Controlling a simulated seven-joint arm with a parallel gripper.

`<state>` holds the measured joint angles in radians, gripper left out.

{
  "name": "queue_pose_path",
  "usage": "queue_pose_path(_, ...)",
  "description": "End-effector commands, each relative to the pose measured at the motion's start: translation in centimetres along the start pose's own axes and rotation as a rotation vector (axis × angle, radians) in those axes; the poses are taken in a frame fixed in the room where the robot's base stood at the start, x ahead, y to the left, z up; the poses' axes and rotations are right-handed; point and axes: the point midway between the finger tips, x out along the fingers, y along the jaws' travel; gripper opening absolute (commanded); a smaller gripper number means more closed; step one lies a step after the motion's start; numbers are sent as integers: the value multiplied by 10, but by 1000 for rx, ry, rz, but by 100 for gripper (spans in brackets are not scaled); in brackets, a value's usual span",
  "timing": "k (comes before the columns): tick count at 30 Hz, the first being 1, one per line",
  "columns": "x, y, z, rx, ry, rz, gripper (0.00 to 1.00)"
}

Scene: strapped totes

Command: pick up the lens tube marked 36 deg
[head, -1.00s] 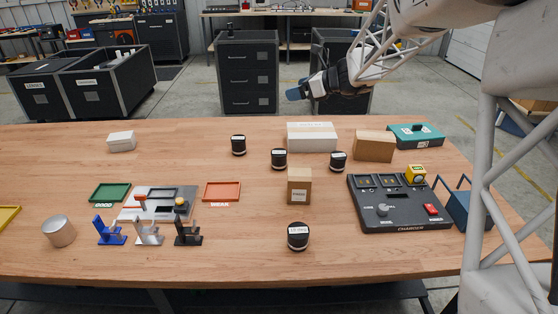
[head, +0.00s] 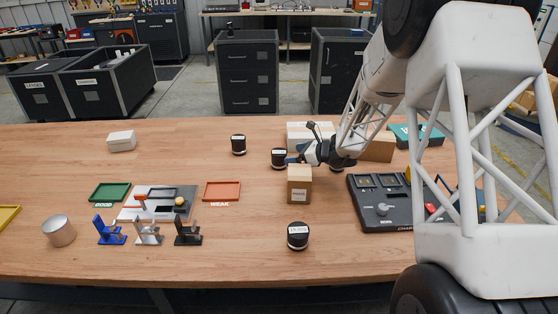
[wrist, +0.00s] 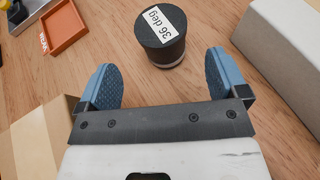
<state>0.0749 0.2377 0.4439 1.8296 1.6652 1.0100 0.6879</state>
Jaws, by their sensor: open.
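The lens tube marked 36 deg (wrist: 160,32) is a black cylinder with a white label on top, standing upright at the top middle of the wrist view. In the head view it is most likely the middle dark tube (head: 278,158), whose label I cannot read there. My gripper (wrist: 160,76) is open and empty. Its two blue fingers sit left and right, with the tube just ahead of the gap and not gripped. In the head view my gripper (head: 293,160) is right beside that tube, on its right, and its fingers are partly hidden.
A cardboard box (head: 299,187) stands close in front of my gripper, and a white box (head: 308,131) behind it. Other dark tubes stand behind left (head: 238,145), at the front (head: 298,236), and behind my arm (head: 337,167). The orange tray (head: 222,191) lies left.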

Motion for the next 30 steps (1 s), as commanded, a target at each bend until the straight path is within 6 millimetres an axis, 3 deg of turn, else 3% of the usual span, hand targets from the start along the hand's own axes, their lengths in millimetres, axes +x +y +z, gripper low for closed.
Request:
queue_pose_path(13,3,0,-5,0,0,0,92)
queue_pose_path(23,26,0,-5,0,1,1,92)
queue_pose_path(30,28,0,-5,0,0,0,92)
